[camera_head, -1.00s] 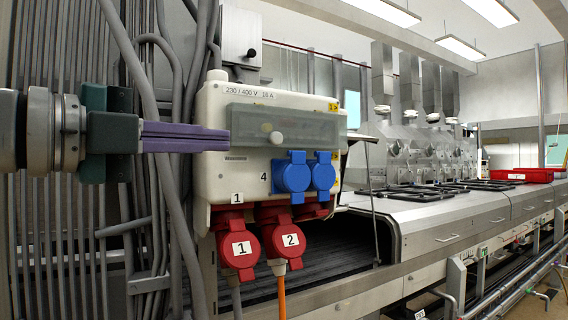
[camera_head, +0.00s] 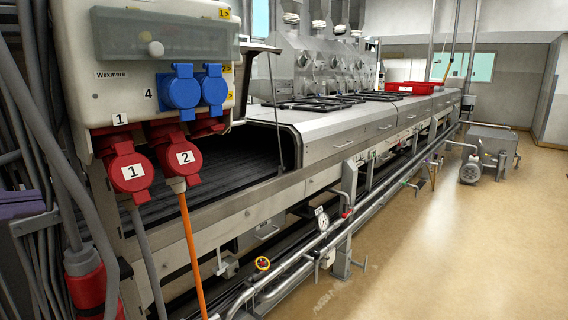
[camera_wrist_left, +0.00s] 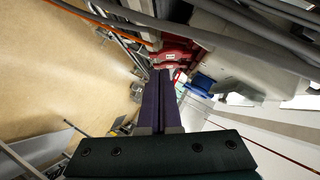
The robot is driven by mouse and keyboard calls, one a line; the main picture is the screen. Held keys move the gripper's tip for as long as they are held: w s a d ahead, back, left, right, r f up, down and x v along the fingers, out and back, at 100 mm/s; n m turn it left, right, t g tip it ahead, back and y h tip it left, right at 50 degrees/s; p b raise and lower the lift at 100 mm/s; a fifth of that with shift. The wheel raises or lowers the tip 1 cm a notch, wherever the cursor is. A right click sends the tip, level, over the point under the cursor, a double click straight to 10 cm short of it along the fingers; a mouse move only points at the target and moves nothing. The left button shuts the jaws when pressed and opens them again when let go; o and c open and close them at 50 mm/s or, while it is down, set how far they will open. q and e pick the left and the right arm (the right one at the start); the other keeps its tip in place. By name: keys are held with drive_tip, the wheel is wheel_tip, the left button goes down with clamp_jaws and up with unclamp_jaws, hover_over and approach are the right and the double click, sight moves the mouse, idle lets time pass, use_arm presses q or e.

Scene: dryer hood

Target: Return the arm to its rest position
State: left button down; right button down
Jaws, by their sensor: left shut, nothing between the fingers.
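My left gripper (camera_head: 22,204) shows only as a bit of its purple fingers at the left edge of the head view. In the left wrist view its two long purple fingers (camera_wrist_left: 160,76) lie together, shut, with nothing between them. The fingers appear near the socket box (camera_head: 150,55) and its red plugs in that view; the exact gap cannot be told. The rest of the left arm is out of the head view. My right gripper is in neither view.
Blue sockets (camera_head: 180,92) and red plugs (camera_head: 128,171) with hanging cables stick out from the box. Grey conduits (camera_head: 40,120) run along the left. A long steel machine (camera_head: 320,130) with pipes extends back. The floor (camera_head: 450,240) at right is mostly clear.

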use_arm(q)
drive_tip(key=s+d+f+n+g+y, duration=0.1)
drive_tip(key=s+d+f+n+g, duration=0.4)
drive_tip(key=s+f, duration=0.35)
drive_tip(key=s+d+f+n+g, duration=0.3)
drive_tip(key=s+f+n+g, duration=0.2)
drive_tip(key=s+f+n, duration=0.4)
wheel_tip(320, 180, up, 25)
drive_tip(key=s+m+p, duration=0.1)
drive_tip(key=m+p, duration=0.1)
drive_tip(key=p, duration=2.2)
drive_tip(key=shift+s+d+r+g+p, duration=0.15)
drive_tip(key=shift+s+g+p, duration=0.05)
drive_tip(key=shift+g+p, duration=0.15)
